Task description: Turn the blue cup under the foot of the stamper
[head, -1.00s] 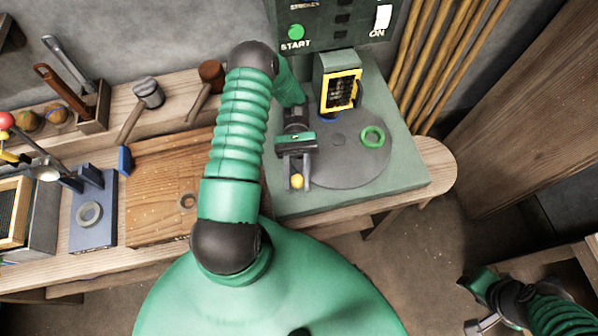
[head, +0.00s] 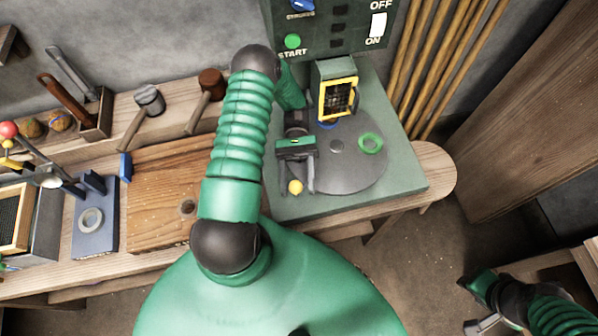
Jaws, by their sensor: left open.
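The stamper (head: 334,72) stands at the back of a grey turntable (head: 350,177), with a yellow-framed grille on its front. A bit of blue, which looks like the blue cup (head: 327,125), shows at the grille's lower left edge; most of it is hidden. A green ring-shaped cup (head: 370,143) sits on the right of the turntable. My right gripper (head: 480,325) is partly visible at the lower right, away from the turntable.
A control panel (head: 330,30) with a green START button (head: 292,41) rises behind the stamper. A wooden board (head: 160,205) and a blue block with a ring (head: 93,240) lie on the bench to the left. Bamboo poles (head: 432,60) lean at the right.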

